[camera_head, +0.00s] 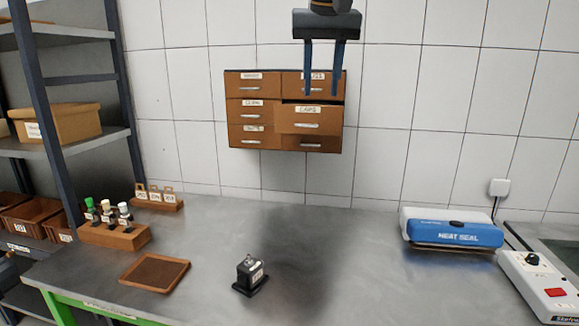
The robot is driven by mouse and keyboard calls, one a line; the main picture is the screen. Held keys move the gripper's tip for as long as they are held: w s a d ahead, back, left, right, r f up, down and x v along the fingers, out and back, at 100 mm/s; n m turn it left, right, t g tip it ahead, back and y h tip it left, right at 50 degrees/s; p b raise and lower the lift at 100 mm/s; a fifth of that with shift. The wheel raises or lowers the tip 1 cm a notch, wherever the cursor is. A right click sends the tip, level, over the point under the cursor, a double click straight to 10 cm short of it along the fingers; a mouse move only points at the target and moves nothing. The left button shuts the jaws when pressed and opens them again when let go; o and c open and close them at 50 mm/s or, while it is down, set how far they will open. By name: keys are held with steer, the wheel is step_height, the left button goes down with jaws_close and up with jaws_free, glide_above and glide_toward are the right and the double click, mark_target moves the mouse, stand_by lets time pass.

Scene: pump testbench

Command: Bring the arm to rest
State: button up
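My gripper (322,93) hangs from the top of the picture, pointing down, in front of the upper right of a brown drawer cabinet on the tiled wall. Its two dark fingers are apart with nothing between them. The drawer cabinet (250,113) has labelled drawers in two columns. The drawer marked CAPS (306,124) in the right column stands out from the others. I cannot see inside it. A small black pump-like device (250,274) stands on the grey bench (350,290), well below my gripper.
An empty brown tray (155,273) and a wooden rack (113,235) of small capped bottles are at the left. A smaller wooden holder (158,203) stands behind. A blue heat sealer (453,232) and a white switch box (540,288) are at the right.

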steer(key=s+d+f+g, duration=0.1)
steer(key=s+d+f, duration=0.25)
steer(key=f, duration=0.65)
steer(key=s+d+f, duration=0.3)
steer(key=s+f, duration=0.1)
steer(key=f, duration=0.6)
steer(key=s+d+f+g, duration=0.1)
steer(key=s+d+f, duration=0.25)
steer(key=f, duration=0.75)
steer(key=s+d+f+g, duration=0.1)
steer(key=s+d+f, duration=0.1)
steer(key=s+f, duration=0.8)
steer(key=s, duration=0.3)
steer(key=shift+d, duration=0.25)
steer(key=shift+c, duration=0.2)
